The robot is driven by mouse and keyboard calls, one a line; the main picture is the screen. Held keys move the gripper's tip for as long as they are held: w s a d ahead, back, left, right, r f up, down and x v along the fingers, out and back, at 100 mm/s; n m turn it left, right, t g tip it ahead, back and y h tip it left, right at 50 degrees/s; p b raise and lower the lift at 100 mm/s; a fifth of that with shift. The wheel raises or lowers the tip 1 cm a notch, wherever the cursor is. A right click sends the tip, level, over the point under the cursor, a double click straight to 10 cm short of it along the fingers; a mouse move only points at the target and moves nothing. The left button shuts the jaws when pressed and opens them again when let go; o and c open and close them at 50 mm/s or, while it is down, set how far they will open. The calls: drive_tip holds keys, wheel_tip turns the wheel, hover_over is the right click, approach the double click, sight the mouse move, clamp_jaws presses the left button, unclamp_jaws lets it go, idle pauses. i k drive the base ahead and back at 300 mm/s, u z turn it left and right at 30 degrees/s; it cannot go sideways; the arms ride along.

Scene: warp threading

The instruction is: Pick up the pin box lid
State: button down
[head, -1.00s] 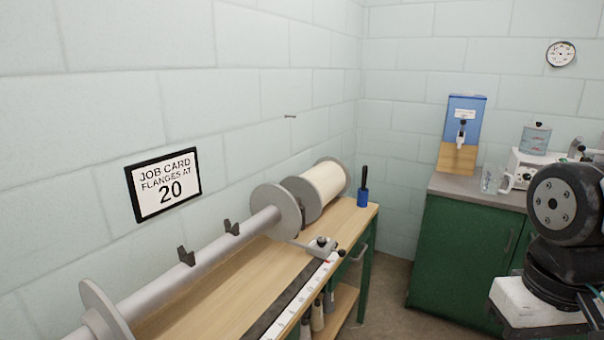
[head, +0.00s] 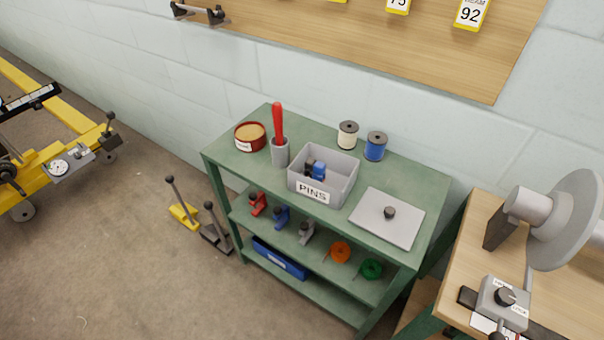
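The pin box lid (head: 373,224) is a flat light-grey square plate with a dark round knob in its middle. It lies on the top of a green shelf unit (head: 236,179), near its right end. To its left stands the open grey pin box (head: 304,188), labelled "PINS", with blue and dark pieces inside. The lid is off the box and beside it. My gripper is not in view.
A red-handled tool in a grey cup (head: 280,152), a round red tin (head: 243,143), a cream spool (head: 347,135) and a blue spool (head: 375,146) share the shelf top. A wooden bench with a flanged roller (head: 566,220) stands at right. Floor at left front is open.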

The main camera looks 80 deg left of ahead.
sight(398, 221)
drive_tip(key=u, duration=2.45)
